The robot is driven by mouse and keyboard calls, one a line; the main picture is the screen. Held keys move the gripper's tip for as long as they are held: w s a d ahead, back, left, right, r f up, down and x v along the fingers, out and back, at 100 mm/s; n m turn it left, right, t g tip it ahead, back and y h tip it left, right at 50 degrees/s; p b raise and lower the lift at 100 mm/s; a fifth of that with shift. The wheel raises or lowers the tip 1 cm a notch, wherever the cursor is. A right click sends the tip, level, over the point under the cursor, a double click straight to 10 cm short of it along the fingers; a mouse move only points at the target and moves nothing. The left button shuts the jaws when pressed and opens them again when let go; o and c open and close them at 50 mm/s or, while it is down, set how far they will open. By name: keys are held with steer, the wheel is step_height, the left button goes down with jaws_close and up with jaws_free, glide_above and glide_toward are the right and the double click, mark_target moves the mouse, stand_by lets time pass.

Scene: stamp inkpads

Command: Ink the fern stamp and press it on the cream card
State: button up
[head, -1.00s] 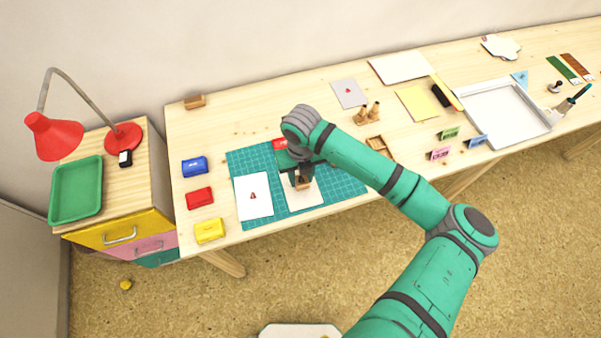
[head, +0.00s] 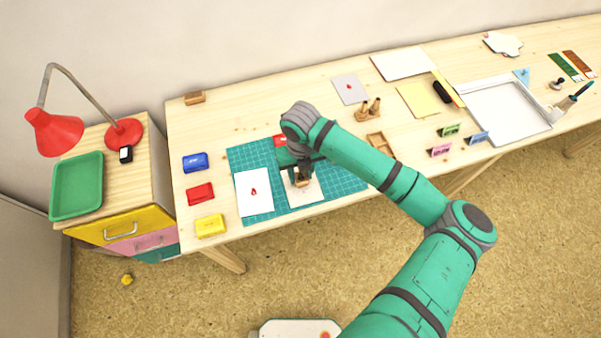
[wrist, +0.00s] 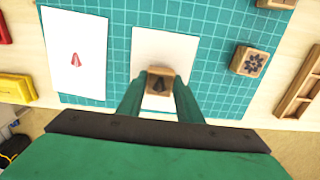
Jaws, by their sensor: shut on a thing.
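My gripper (wrist: 159,88) is shut on a small wooden stamp (wrist: 158,73) with a dark fern-like mark on its top. The stamp is over the lower part of the cream card (wrist: 165,42); I cannot tell whether it touches it. In the head view my gripper (head: 301,178) is above the cream card (head: 307,195), which lies on the teal cutting mat (head: 345,183) and is partly hidden. The visible part of the card is blank. Three inkpads, blue (head: 195,162), red (head: 200,194) and yellow (head: 210,226), stand left of the mat.
A white card (wrist: 70,25) with a red fern-like print lies left of the cream card. Another wooden stamp (wrist: 249,62) with a flower mark sits to the right. A wooden tray (head: 381,144), upright stamps (head: 369,109) and small signs stand further right. A red lamp (head: 55,135) stands at left.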

steer(key=shift+f, duration=0.5)
stand_by(0.8)
steer(key=shift+r, duration=0.7)
stand_by(0.3)
steer(key=shift+r, duration=2.7)
